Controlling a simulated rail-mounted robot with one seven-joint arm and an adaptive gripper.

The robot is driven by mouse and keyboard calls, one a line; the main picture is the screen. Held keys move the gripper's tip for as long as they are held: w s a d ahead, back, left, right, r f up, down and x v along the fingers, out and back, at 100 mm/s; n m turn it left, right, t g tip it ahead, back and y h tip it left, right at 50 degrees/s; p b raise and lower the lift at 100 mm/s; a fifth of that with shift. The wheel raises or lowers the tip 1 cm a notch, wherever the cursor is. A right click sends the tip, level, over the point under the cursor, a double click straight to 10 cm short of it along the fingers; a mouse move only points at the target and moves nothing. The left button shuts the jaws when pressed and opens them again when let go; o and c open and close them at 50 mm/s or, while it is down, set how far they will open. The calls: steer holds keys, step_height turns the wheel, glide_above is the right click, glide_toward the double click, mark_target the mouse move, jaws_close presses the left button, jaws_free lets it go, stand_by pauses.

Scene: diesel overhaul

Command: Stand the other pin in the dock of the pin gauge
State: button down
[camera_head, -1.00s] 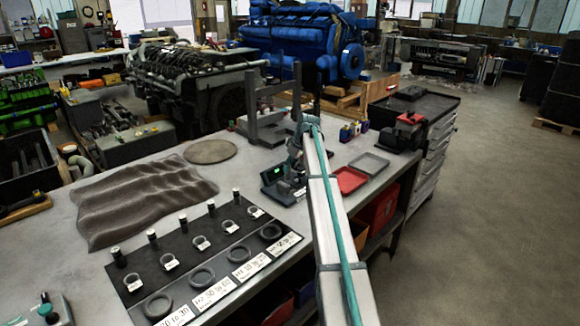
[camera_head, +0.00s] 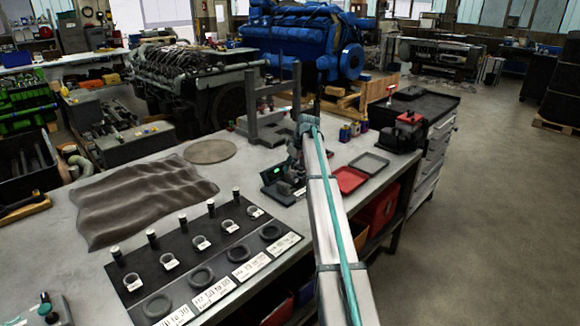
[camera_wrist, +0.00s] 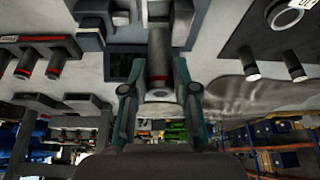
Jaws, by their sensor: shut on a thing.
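My gripper (camera_wrist: 160,92) is shut on a dark pin (camera_wrist: 158,62) with a red band, seen between the two fingers in the wrist view. The pin's far end is hard to make out. The pin gauge (camera_head: 274,176), a dark device with a lit green display, stands on the bench in the head view, just left of my gripper (camera_head: 299,170). My arm and gripper hide part of the gauge, and I cannot make out its dock. In the wrist view a dark screen (camera_wrist: 121,64) shows beside the held pin.
A black mat (camera_head: 190,262) at the front left bears several upright pins, tagged rings and labelled dark rings. A red tray (camera_head: 349,180) and a grey tray (camera_head: 371,163) lie right of my arm. A grey frame (camera_head: 252,120) stands behind. A crumpled brown cloth (camera_head: 140,197) lies left.

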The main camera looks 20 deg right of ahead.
steer(key=shift+f, duration=0.65)
steer(key=shift+f+b, duration=0.3)
steer(key=shift+b, duration=0.1)
steer(key=shift+f+b, duration=0.75)
steer(key=shift+f, duration=1.05)
stand_by(1.4)
steer(key=c, duration=0.8)
jaws_free()
steer(key=o, duration=0.4)
steer(key=shift+r+p, duration=1.45)
steer(key=shift+r, duration=2.55)
